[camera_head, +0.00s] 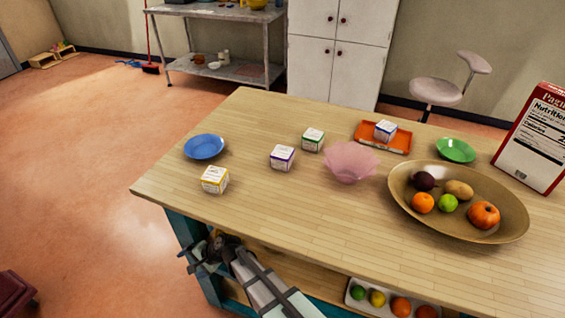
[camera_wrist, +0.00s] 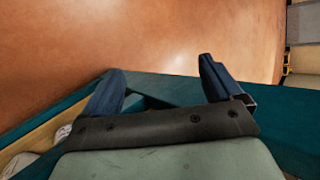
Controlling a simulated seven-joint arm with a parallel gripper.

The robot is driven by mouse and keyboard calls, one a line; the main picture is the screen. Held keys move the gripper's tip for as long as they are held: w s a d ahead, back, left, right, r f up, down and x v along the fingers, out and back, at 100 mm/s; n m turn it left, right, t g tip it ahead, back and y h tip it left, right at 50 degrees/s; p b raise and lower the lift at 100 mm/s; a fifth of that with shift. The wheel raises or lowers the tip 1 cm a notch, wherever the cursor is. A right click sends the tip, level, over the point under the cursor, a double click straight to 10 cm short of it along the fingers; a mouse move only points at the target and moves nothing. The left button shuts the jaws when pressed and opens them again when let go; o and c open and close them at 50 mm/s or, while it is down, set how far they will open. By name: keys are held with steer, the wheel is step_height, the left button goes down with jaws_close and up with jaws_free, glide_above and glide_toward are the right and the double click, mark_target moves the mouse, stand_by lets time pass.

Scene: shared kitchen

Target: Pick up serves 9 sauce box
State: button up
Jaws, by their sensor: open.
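Several small white boxes stand on the wooden table (camera_head: 330,235). One box with yellow trim (camera_head: 214,180) is near the left front edge. One with purple trim (camera_head: 282,157) and one with green trim (camera_head: 313,139) stand farther back, and one with blue trim (camera_head: 385,130) is on an orange tray (camera_head: 368,144). Their print is too small to read, so I cannot tell which says serves 9. My gripper (camera_head: 203,253) is beside and below the table's front edge, apart from the boxes. In the wrist view my gripper (camera_wrist: 162,78) is open and empty.
A blue plate (camera_head: 204,147), a pink bowl (camera_head: 350,162), a green plate (camera_head: 456,149), a wide fruit bowl (camera_head: 405,202) and a large red-and-white carton (camera_head: 532,138) stand on the table. The teal table frame (camera_wrist: 170,95) is close to my fingers. The left front tabletop is mostly clear.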

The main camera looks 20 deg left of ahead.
steer(key=s+a+r+t+y, duration=0.2)
steer(key=s+a+r, duration=0.4)
steer(key=a, duration=0.4)
steer(key=s+a+r+t+y, duration=0.1)
steer(key=s+a+r+y, duration=0.25)
steer(key=a+r, duration=0.5)
steer(key=s+a+r+t+y, duration=0.2)
steer(key=s+a+r, duration=0.35)
steer(key=a, duration=0.65)
steer(key=w+a+r+y, duration=0.1)
steer(key=w+r, duration=0.1)
steer(key=r, duration=0.4)
steer(key=w+a+r, duration=0.2)
steer(key=r, duration=0.4)
steer(key=w+d+r+m+g+h, duration=0.1)
steer(key=w+d+r, duration=0.15)
steer(key=w, duration=0.35)
steer(key=w+d+r+h, duration=0.1)
steer(key=w+d+r, duration=0.1)
steer(key=w+d, duration=0.3)
steer(key=m+g+h, duration=0.2)
steer(key=m+h, duration=0.9)
steer(key=m, duration=0.5)
glide_toward(283, 152)
steer(key=x, duration=1.2)
steer(key=shift+w+a, duration=0.1)
steer(key=shift+w, duration=0.05)
steer(key=shift+y, duration=0.25)
